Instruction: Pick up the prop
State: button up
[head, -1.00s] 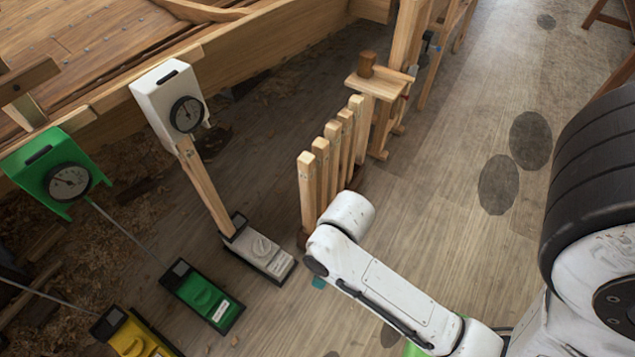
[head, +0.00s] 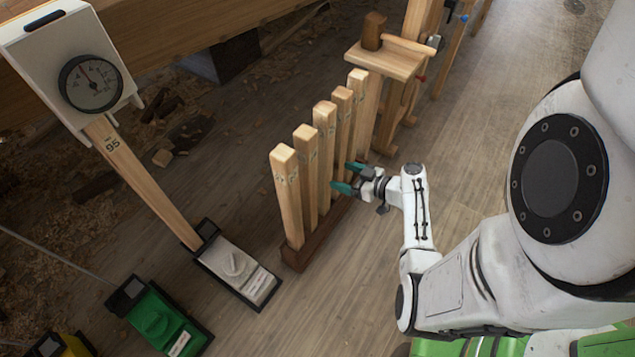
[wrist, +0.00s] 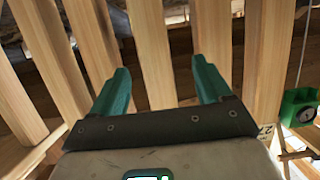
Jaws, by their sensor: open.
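Several square wooden props stand upright in a row in a dark wooden rack (head: 296,257). The nearest prop (head: 287,195) is at the left end of the row. My gripper (head: 342,177) is open, with its teal fingers level, at mid-height on the right side of the row. In the wrist view a prop (wrist: 149,45) rises between the two fingers (wrist: 161,80), beyond their tips as far as I can see. I cannot tell whether the fingers reach around it. Another prop (head: 145,178), marked 95, leans between a grey base and a white gauge box (head: 88,85).
A green base unit (head: 158,318) and a grey base (head: 240,265) stand on the floor at lower left. A wooden stand with a small shelf (head: 385,62) is just behind the rack.

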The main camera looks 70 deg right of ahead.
aim_at(329, 170)
jog(key=x, duration=0.5)
jog(key=shift+w+d+f+b, duration=0.1)
jog(key=shift+w+d+b, duration=0.2)
jog(key=shift+b, duration=0.1)
jog(key=b+x, duration=0.1)
jog(key=x, duration=0.4)
jog(key=shift+s+d+f, duration=0.1)
jog(key=shift+d, duration=0.1)
grip_shut()
dwell(0.4)
